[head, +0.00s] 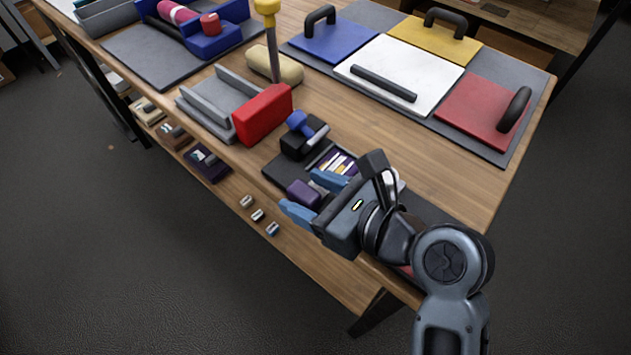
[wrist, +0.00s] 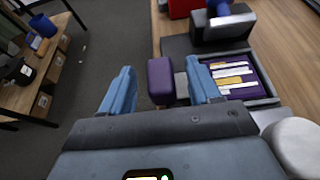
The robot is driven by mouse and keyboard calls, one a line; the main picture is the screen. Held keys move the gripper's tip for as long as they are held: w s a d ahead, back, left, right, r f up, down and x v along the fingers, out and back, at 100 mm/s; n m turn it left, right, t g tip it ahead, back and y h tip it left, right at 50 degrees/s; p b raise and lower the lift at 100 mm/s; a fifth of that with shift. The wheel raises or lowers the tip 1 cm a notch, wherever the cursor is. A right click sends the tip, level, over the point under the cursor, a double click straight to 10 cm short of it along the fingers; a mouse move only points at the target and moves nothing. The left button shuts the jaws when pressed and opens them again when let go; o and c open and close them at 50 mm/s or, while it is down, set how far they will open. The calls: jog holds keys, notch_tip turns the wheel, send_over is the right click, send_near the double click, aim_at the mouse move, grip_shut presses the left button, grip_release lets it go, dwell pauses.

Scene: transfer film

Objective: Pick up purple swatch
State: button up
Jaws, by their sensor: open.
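The purple swatch appears as a small rounded purple block (head: 303,194) near the table's front edge; it also shows in the wrist view (wrist: 161,82). My gripper (head: 313,197) is open, with its two blue fingers just at the block. In the wrist view the block shows in the gap between the fingertips (wrist: 161,72), closer to the right finger. I cannot tell whether a finger touches it. In the head view the gripper body hides part of the area behind it.
A purple-lined tray with pale strips (wrist: 236,78) lies right beside the right finger. A black block with a blue-handled tool (head: 303,133), a red block (head: 263,114) and a grey channel (head: 207,106) stand farther back. Handled plates (head: 400,72) cover the right side. Floor lies beyond the front edge.

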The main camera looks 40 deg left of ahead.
jog(key=shift+x, duration=0.8)
jog(key=shift+c, duration=0.2)
jog(key=c, duration=1)
jog(key=shift+r, duration=0.1)
